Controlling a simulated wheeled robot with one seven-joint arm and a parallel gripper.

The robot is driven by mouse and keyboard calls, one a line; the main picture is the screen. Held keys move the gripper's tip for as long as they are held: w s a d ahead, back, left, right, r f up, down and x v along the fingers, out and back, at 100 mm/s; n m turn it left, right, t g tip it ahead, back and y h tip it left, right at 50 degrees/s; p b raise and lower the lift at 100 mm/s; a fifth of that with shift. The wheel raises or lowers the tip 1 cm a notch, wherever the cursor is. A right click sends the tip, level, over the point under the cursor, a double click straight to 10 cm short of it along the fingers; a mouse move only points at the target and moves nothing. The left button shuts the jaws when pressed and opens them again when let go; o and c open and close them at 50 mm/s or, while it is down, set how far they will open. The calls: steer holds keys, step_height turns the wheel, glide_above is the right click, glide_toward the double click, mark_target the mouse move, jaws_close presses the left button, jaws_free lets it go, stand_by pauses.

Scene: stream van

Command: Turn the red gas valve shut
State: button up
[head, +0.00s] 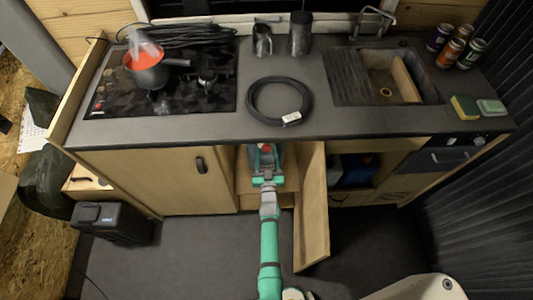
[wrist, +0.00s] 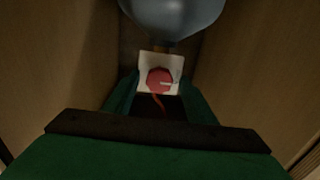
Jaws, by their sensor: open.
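The red gas valve (wrist: 158,78) is a round red knob on a white square plate (wrist: 146,62) in the wrist view. A pale mark on it points right, and a thin red strip curves below it. A blue-grey rounded bottle (wrist: 172,14) hangs above it in the picture. My gripper (wrist: 159,92) is open, with a green finger on each side of the knob's lower part. I cannot tell whether the fingers touch it. In the head view my gripper (head: 266,170) reaches into the open cabinet under the counter, where a bit of red (head: 267,149) shows.
Wooden cabinet walls (wrist: 65,60) stand close on both sides. The open door (head: 313,205) is just right of my arm, and the counter edge (head: 215,140) is above.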

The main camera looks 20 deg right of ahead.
steer(key=c, duration=1.1)
steer(key=shift+o, duration=0.3)
steer(key=shift+a, duration=0.1)
steer(key=m, duration=0.4)
steer(key=shift+m, duration=0.4)
steer(key=m, duration=0.4)
steer(key=shift+m, duration=0.3)
steer(key=m, duration=0.5)
steer(key=shift+m, duration=1.7)
